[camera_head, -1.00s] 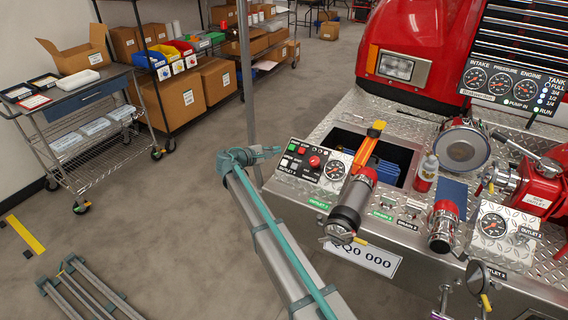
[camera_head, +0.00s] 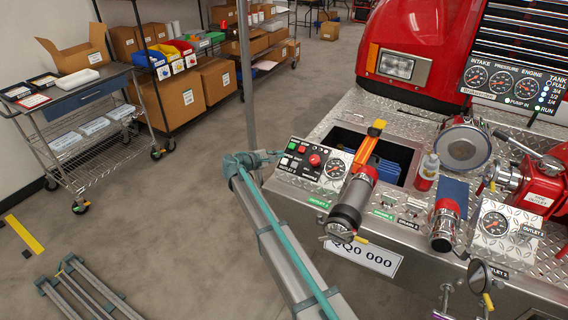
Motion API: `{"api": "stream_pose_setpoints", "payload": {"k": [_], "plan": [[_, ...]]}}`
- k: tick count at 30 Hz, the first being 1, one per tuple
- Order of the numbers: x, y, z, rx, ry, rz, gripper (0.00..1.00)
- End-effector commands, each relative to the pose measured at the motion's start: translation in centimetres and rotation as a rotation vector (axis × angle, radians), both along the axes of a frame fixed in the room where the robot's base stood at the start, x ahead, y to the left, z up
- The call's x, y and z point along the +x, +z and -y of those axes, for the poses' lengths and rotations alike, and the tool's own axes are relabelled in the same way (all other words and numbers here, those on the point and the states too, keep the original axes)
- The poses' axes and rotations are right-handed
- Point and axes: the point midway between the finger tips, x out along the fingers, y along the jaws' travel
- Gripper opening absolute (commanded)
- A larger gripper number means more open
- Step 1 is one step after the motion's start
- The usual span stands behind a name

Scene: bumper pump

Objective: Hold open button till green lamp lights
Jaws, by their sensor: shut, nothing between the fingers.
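The OUTLET 1 control panel (camera_head: 313,164) is a sloped plate on the left front corner of the red truck's metal deck. It carries small green and red buttons or lamps (camera_head: 297,147), a larger red knob (camera_head: 314,160) and a round gauge (camera_head: 335,169). The markings are too small to tell the open button from the lamps, or whether the green lamp is lit. My gripper (camera_head: 276,154), at the end of my grey and teal arm, is shut and empty. Its tip is close to the panel's upper left edge. I cannot tell whether it touches.
A thin grey post (camera_head: 246,85) rises behind my gripper. A cart (camera_head: 75,105) and shelves with boxes stand at the left. The floor between is clear.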

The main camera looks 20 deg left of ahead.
Motion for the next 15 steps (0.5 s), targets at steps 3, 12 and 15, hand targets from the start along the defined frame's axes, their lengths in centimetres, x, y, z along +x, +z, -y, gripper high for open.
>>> {"api": "stream_pose_setpoints", "payload": {"k": [3, 12, 15], "plan": [[0.9, -1.6, 0.1, -0.001, -0.001, -0.001, 0.0], [1.9, -3.2, 0.3, 0.0, -0.001, 0.0, 0.0], [1.9, -3.3, 0.4, 0.0, -0.001, 0.0, 0.0]]}}
